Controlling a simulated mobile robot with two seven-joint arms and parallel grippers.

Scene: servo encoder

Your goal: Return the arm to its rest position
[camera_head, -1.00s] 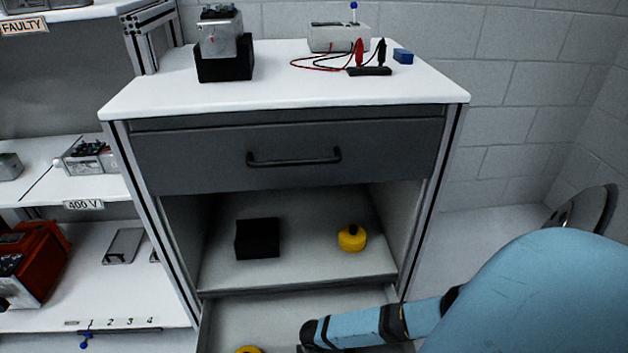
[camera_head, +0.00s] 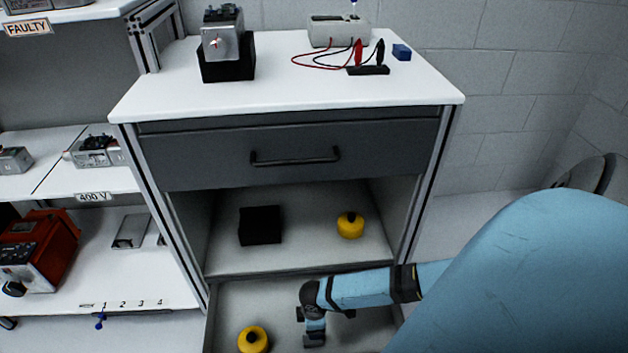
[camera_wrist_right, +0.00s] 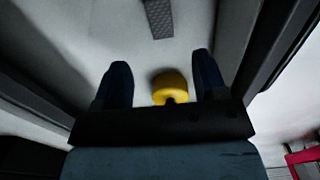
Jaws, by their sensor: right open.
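My right arm (camera_head: 365,288) comes in from the right in the head view, with its blue forearm across the open lower drawer. My right gripper (camera_head: 314,338) hangs down over that drawer, partly hidden by the wrist. In the right wrist view, the two dark fingers of my right gripper (camera_wrist_right: 161,62) stand wide apart, with nothing held between them. A yellow round piece (camera_wrist_right: 170,86) shows beyond the gap between the fingers, on the pale surface. My left gripper is not in view.
The lower drawer (camera_head: 232,300) is open and holds a yellow piece (camera_head: 253,339). The shelf above holds a black block (camera_head: 260,225) and another yellow piece (camera_head: 350,225). The upper drawer (camera_head: 290,150) is shut. A motor (camera_head: 222,42) stands on the cabinet top.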

